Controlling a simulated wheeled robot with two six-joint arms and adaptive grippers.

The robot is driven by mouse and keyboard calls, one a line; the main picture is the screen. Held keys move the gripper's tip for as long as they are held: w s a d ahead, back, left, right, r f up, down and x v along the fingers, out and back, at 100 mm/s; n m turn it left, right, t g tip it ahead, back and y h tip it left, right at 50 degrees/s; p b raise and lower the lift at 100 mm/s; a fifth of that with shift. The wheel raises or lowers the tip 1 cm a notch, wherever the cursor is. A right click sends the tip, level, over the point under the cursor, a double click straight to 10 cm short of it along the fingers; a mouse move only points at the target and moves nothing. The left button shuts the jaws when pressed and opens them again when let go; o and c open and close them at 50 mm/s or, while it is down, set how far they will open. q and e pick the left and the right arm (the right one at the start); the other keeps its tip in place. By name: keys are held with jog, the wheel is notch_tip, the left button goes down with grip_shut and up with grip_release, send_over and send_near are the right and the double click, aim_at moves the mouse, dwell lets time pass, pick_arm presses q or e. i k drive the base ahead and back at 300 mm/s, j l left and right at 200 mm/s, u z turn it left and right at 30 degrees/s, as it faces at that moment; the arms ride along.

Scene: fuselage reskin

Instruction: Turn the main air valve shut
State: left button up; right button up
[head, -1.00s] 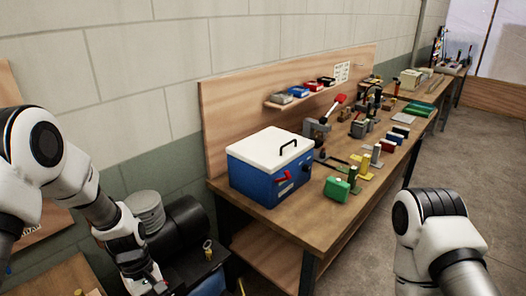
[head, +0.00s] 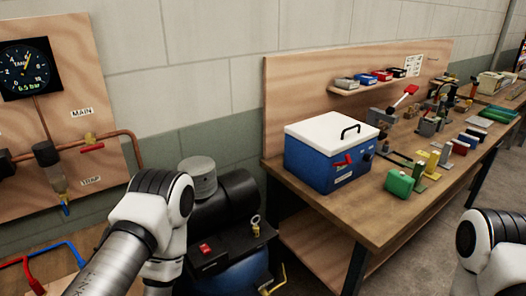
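The main air valve shows as a red lever handle (head: 92,148) on the copper pipe, below the MAIN label (head: 82,112) on the wooden wall panel at the left. The red handle lies about level, along the pipe. My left arm is in front of the compressor, to the right of and below the valve; its gripper is hidden or below the picture. My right arm shows at the lower right edge, and its gripper is outside the view.
A tank gauge (head: 25,68) reads about 6.5 bar. A drain valve (head: 65,208) hangs below a filter bowl, near a TRAP label. The workbench (head: 330,220) holds a blue box with a white lid (head: 330,152) and several tools.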

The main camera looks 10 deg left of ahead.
aim_at(91, 146)
jog(key=u, duration=1.45)
